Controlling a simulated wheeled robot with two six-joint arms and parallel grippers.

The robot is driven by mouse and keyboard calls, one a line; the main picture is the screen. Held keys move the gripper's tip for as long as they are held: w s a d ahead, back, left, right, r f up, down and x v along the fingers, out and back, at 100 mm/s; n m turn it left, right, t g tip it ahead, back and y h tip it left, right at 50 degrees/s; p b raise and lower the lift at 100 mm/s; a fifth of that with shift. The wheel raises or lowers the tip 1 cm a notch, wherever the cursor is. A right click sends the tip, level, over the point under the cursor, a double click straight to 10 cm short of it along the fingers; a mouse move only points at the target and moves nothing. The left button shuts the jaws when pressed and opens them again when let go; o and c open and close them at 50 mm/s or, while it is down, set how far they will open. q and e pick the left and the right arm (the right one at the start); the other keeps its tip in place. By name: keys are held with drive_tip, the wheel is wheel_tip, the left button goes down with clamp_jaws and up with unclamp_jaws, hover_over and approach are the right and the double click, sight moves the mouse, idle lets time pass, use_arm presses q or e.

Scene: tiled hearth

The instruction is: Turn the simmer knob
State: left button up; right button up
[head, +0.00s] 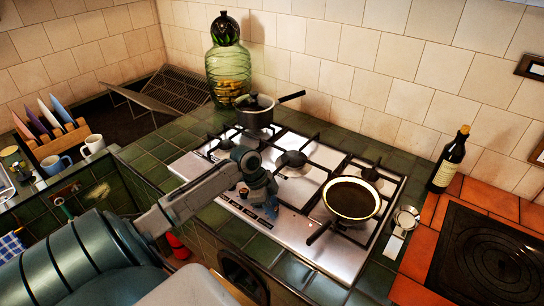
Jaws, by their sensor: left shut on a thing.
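The gas hob (292,226) is a steel plate set in green tiles, with its controls along the front edge. My left arm reaches in from the lower left, and my left gripper (270,207) points down at the front of the hob. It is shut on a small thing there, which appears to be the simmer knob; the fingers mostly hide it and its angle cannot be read. Another small knob (244,192) shows just left of the gripper. My right gripper is out of view.
A lidded dark pot (254,112) stands on the back left burner. A cream-rimmed pan (351,200) sits on the front right burner, its handle toward the front. A dark bottle (448,163) and a small metal cup (405,219) stand to the right. A green glass jar (228,68) stands behind.

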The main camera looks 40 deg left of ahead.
use_arm(q)
drive_tip(key=o, duration=1)
drive_tip(key=shift+b+v, duration=1)
drive_tip(key=shift+v, duration=4.4)
drive_tip(key=shift+d, duration=0.1)
